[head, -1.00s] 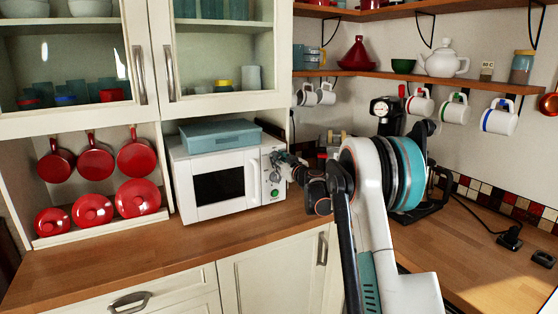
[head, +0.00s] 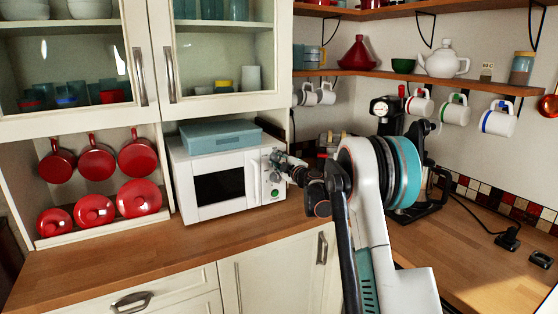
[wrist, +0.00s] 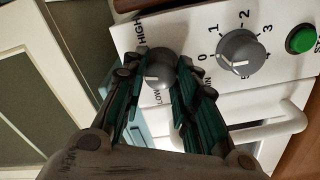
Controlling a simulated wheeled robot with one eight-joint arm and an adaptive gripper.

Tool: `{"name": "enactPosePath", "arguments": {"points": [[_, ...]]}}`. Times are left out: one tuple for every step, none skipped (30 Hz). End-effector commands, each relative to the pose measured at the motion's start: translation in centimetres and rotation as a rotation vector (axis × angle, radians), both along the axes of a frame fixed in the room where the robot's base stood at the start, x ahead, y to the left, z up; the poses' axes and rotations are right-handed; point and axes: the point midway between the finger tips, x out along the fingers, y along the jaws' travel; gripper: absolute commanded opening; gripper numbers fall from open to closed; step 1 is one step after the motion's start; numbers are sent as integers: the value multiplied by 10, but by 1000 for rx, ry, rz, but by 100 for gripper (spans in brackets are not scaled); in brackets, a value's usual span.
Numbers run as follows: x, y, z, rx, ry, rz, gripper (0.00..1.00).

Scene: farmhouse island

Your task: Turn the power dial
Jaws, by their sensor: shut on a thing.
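The white microwave (head: 182,190) stands on the wooden counter, its control panel at its right side. The power dial (wrist: 158,62), a grey round knob marked LOW and HIGH, is at the panel's upper part. My gripper (wrist: 160,72) has its dark green-padded fingers on either side of this dial and is shut on it. In the head view, my gripper (head: 278,160) is at the top of the panel and hides the power dial. The numbered timer dial (wrist: 240,52) is beside the fingers and apart from them. A green start button (wrist: 301,39) is beyond it.
A blue-grey box (head: 215,136) lies on the microwave. Red pots and pans (head: 94,210) are on the left. A black coffee machine (head: 390,122) stands behind my arm. Mugs (head: 500,118) hang under the right shelf. The counter (head: 100,262) in front is clear.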

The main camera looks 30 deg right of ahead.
Motion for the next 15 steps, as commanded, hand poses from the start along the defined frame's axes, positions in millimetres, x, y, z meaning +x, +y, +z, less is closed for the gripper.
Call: {"name": "enactPosePath", "arguments": {"points": [[0, 1, 0, -44, -1, 1, 3], [0, 1, 0, -73, -2, 1, 3], [0, 1, 0, -110, -3, 1, 3], [0, 1, 0, -139, -4, 1, 3], [0, 1, 0, -168, -5, 1, 3], [0, 1, 0, -205, -7, 2, 3], [0, 1, 0, -234, -8, 2, 3], [0, 1, -1, -263, -9, 2, 3], [0, 1, -1, -300, -10, 2, 3], [0, 1, -1, -329, -11, 2, 3], [0, 1, -1, -358, -12, 2, 3], [0, 1, -1, -395, -13, 2, 3], [0, 1, -1, -424, -14, 2, 3], [0, 1, -1, -453, -15, 2, 3], [0, 1, -2, -490, -16, 2, 3]]}}
